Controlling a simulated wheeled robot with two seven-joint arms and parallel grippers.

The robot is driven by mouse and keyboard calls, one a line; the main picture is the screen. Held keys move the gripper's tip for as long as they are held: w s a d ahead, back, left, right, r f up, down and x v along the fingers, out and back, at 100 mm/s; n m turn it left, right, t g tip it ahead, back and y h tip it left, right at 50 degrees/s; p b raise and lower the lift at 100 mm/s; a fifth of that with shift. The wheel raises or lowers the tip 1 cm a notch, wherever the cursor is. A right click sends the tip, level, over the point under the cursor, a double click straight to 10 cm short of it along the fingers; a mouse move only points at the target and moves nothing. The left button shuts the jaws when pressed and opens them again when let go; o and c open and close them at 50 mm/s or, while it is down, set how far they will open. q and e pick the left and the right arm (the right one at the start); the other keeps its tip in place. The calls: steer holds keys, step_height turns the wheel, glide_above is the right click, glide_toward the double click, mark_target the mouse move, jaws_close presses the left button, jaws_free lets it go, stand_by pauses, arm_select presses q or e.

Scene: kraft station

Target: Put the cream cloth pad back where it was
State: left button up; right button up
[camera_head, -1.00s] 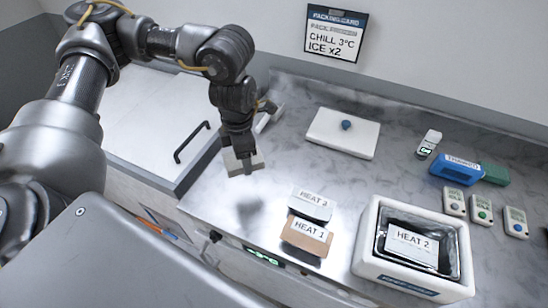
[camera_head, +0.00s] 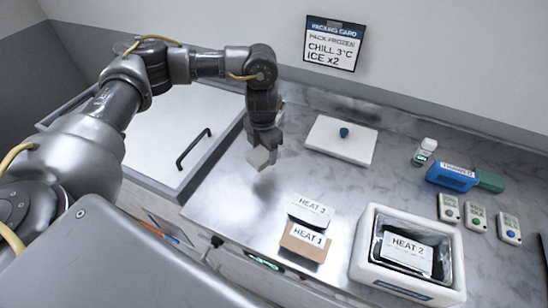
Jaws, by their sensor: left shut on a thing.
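My left gripper (camera_head: 264,147) is shut on the cream cloth pad (camera_head: 259,158). It holds the pad above the grey marbled counter, to the left of the white lid. The pad looks like a small pale block, and the gripper fingers hide part of it. My right gripper is not in view.
A white lid with a blue knob (camera_head: 329,142) lies at the back. A white cooler box (camera_head: 361,262) holds the HEAT 2 pack (camera_head: 406,252). HEAT 3 (camera_head: 311,209) and HEAT 1 (camera_head: 304,243) packs lie left of it.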

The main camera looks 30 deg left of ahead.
arm_select(q)
glide_above(273, 167)
steer(key=s, duration=0.1)
step_height(273, 167, down, 4)
steer(key=shift+f, duration=0.25)
steer(key=shift+w+f, duration=0.4)
steer(key=shift+f, duration=0.1)
step_height(273, 167, down, 3)
steer(key=shift+w+r+p, duration=0.1)
steer(key=shift+r+p, duration=0.1)
steer(key=shift+p, duration=0.9)
steer(key=shift+f, duration=0.25)
steer(key=shift+f, duration=0.1)
steer(key=shift+f+b, duration=0.2)
steer(key=shift+b, duration=0.2)
steer(key=o, duration=0.9)
steer(key=shift+r, duration=0.1)
steer(key=shift+o, duration=0.2)
